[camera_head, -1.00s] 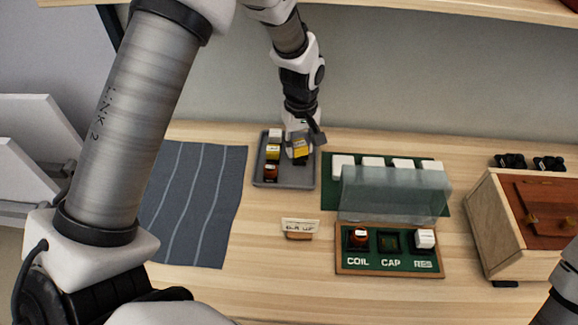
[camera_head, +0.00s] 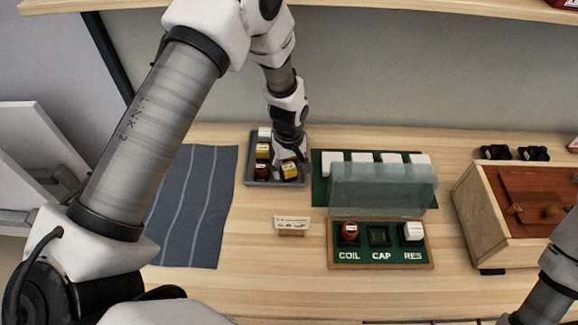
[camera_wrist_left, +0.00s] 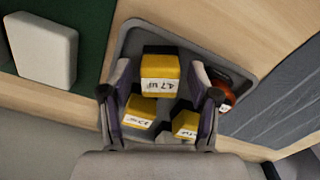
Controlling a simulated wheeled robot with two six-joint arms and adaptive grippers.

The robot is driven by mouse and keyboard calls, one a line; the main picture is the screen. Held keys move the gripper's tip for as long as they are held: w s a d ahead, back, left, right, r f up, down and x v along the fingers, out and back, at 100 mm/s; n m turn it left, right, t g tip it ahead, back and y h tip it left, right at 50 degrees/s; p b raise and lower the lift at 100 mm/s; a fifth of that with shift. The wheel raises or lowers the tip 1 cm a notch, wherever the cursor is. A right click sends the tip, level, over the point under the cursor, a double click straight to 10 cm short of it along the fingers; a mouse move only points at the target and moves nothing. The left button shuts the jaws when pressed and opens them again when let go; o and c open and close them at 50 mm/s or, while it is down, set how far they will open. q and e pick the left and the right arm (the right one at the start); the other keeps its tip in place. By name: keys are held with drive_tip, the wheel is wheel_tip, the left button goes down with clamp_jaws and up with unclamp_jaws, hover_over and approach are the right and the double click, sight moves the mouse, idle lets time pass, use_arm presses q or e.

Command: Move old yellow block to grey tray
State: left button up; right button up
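The grey tray (camera_head: 249,178) stands at the back, left of the green mat. A yellow block (camera_head: 289,171) with a white label is in its front right part. It also shows in the left wrist view (camera_wrist_left: 160,72), between the fingers with gaps on both sides. My left gripper (camera_wrist_left: 160,100) is open above the tray, and its arm covers part of the tray in the head view (camera_head: 289,155). A second yellow block (camera_head: 262,150) is at the tray's left side. The wrist view shows another yellow block (camera_wrist_left: 138,112) beside it. My right gripper is out of view.
A red-orange part (camera_head: 261,171) and a white block (camera_head: 264,133) are also in the tray. A board (camera_head: 346,255) marked COIL, CAP, RES has an empty middle slot (camera_head: 380,236), below a clear cover (camera_head: 383,190). A small card (camera_head: 292,223) and wooden box (camera_head: 475,225) stand nearby.

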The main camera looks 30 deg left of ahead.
sight(289, 167)
use_arm(q)
wheel_tip(289, 167, up, 12)
drive_tip(key=b, duration=0.2)
drive_tip(key=shift+r, duration=0.15)
idle(0.5)
